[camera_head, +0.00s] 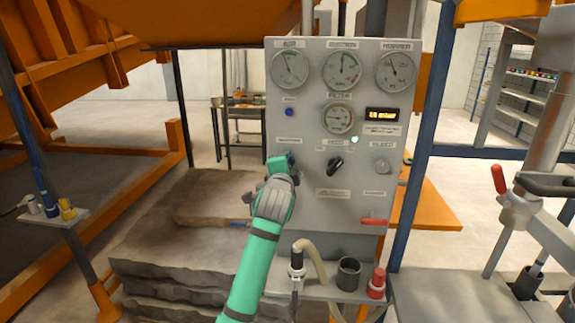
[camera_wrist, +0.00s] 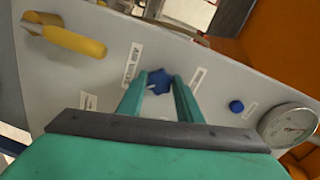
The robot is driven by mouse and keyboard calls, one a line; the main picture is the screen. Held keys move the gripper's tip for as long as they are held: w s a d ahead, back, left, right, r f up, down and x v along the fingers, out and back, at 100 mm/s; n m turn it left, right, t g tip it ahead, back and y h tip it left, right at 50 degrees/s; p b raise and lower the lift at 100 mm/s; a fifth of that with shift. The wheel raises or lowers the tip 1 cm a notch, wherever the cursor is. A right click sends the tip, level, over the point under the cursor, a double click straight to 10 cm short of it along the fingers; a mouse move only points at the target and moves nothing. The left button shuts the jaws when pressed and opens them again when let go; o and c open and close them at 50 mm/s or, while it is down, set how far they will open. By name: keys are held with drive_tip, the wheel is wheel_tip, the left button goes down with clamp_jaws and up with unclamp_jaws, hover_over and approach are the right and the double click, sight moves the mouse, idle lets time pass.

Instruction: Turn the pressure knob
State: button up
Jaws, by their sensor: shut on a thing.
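The blue star-shaped knob (camera_wrist: 158,82) is on the grey control panel (camera_head: 345,240). In the wrist view it sits between the two teal fingers of my gripper (camera_wrist: 158,90), which are shut on it. In the head view my gripper (camera_head: 281,162) is at the left side of the panel, and it hides the knob there.
The panel carries several round gauges (camera_head: 341,70), a lit display (camera_head: 382,114), a black switch (camera_head: 335,166) and a small blue button (camera_head: 289,112). A yellow handle (camera_wrist: 75,41) is nearby in the wrist view. A hose (camera_head: 313,258) and black cup (camera_head: 348,273) stand below.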

drive_tip(key=shift+f+m, duration=0.15)
drive_tip(key=shift+m, duration=0.15)
drive_tip(key=o, duration=1)
drive_tip(key=s, duration=0.3)
drive_tip(key=s+a, duration=0.1)
drive_tip(key=s, duration=0.3)
drive_tip(key=s+r, duration=0.1)
drive_tip(key=s, duration=0.2)
drive_tip(key=shift+s+a, duration=0.35)
